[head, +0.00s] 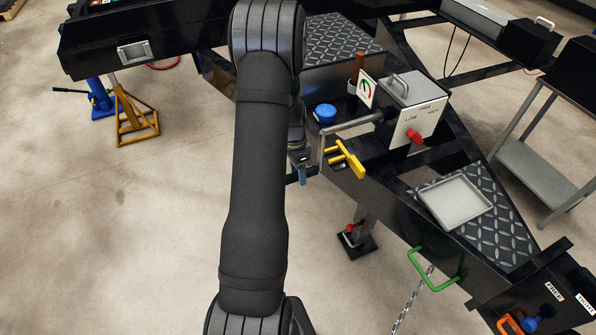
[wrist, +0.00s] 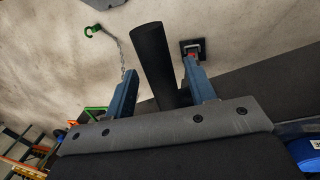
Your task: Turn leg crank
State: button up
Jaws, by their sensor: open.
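The leg crank (head: 350,125) is a grey bent rod. It runs left from a grey gearbox (head: 405,110) marked LOW and bends down beside my gripper (head: 302,172). In the wrist view a black cylinder, which looks like the crank's handle (wrist: 151,50), stands between the two blue fingers of my gripper (wrist: 159,67). The fingers are apart, with gaps on both sides of the cylinder; I cannot tell whether either touches it. My arm hides part of the gripper in the head view.
A yellow forked handle (head: 346,160) is close right of my gripper. A blue cap (head: 325,113) and a brown-gripped lever (head: 358,68) stand near the gearbox.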

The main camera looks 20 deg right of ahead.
grip_shut()
jog(key=shift+s, duration=0.15)
jog(key=shift+s+g, duration=0.75)
jog(key=shift+g, duration=0.05)
jog(key=s+r+g, duration=0.4)
jog(key=s+g, duration=0.3)
jog(key=s, duration=0.1)
jog(key=s+r, duration=0.4)
jog(key=r, duration=0.8)
jog(key=shift+s+r+t, duration=0.2)
jog(key=shift+s+t, duration=0.05)
jog(key=shift+t, duration=0.05)
